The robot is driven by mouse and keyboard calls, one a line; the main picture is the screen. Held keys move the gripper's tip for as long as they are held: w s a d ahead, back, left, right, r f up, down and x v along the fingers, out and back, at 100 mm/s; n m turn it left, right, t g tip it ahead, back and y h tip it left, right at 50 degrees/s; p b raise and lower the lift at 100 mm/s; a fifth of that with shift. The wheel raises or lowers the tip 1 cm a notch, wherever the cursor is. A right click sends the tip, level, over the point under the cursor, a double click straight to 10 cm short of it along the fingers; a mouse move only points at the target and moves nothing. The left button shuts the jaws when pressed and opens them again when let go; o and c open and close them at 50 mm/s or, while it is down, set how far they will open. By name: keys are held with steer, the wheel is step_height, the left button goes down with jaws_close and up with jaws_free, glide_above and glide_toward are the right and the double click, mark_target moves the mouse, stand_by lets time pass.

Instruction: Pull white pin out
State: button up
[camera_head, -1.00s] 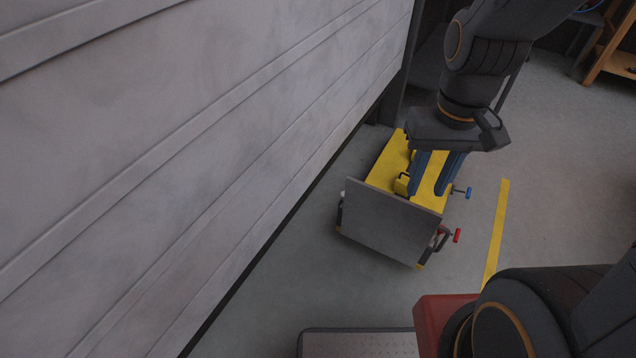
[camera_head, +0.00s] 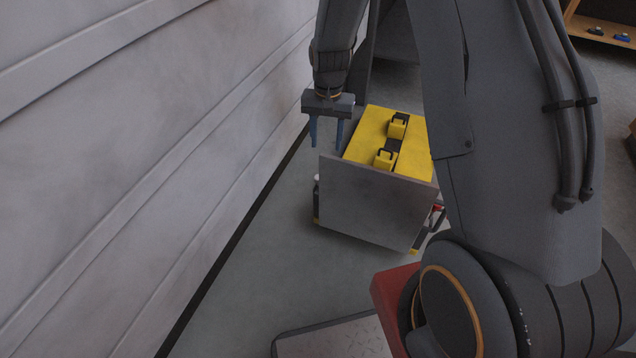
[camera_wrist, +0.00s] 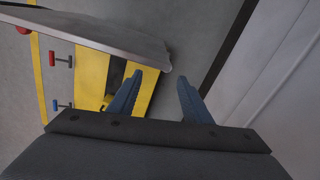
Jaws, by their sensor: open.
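My gripper (camera_head: 326,146) points down over the lift's left edge, open and empty. In the wrist view, its blue fingers (camera_wrist: 160,78) are spread apart, with the plate's edge (camera_wrist: 125,38) ahead and the yellow top (camera_wrist: 92,75) to the left.
A red-ended pin (camera_head: 437,208) is on the lift's right side. Red (camera_wrist: 53,59) and blue (camera_wrist: 61,105) pins show in the wrist view. A pale panelled wall (camera_head: 150,150) runs along the left, with a narrow floor strip (camera_head: 262,235) between it and the lift.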

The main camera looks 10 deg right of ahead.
steer(key=w+f+b, duration=0.1)
steer(key=f, duration=0.2)
steer(key=w+f+m+b, duration=0.1)
steer(key=w+f, duration=0.1)
steer(key=f, duration=0.2)
steer(key=w+a+f+m+b, duration=0.1)
steer(key=f, duration=0.3)
steer(key=shift+w+f+b, duration=0.2)
steer(key=shift+w+b, duration=0.1)
steer(key=shift+b, duration=0.05)
step_height(320, 180, down, 7)
steer(key=shift+f+b, duration=0.2)
steer(key=shift+b, duration=0.55)
jaws_close()
